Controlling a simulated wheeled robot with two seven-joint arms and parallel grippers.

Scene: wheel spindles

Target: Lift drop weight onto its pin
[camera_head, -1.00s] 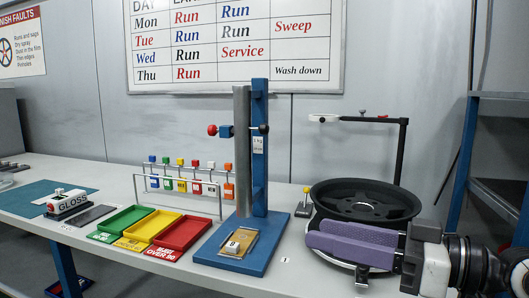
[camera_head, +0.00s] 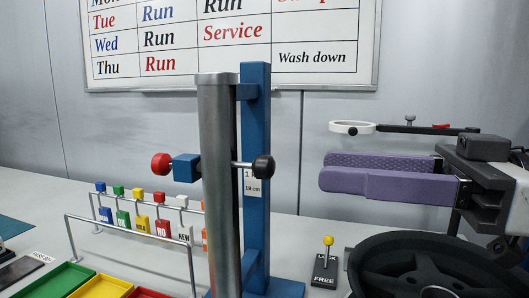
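The drop tester has a blue post (camera_head: 256,110) beside a grey metal tube (camera_head: 217,220). A blue block (camera_head: 186,167) with a red ball knob (camera_head: 161,163) sits at the tube's left side. A black knob (camera_head: 263,167) on a thin metal rod (camera_head: 241,164) sits at its right. I cannot tell which part is the weight; the tube may hide some of it. My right gripper (camera_head: 322,172), with purple fingers, points left at about knob height, clear of the black knob. Its textured inner pad shows and it looks open and empty. My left gripper is not in view.
A black wheel (camera_head: 425,270) lies at lower right, below my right gripper. A white ring (camera_head: 352,128) on a black arm is behind the gripper. A small yellow-knobbed lever (camera_head: 328,252) stands near the wheel. A rack of coloured tags (camera_head: 140,215) and trays (camera_head: 100,288) are at left.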

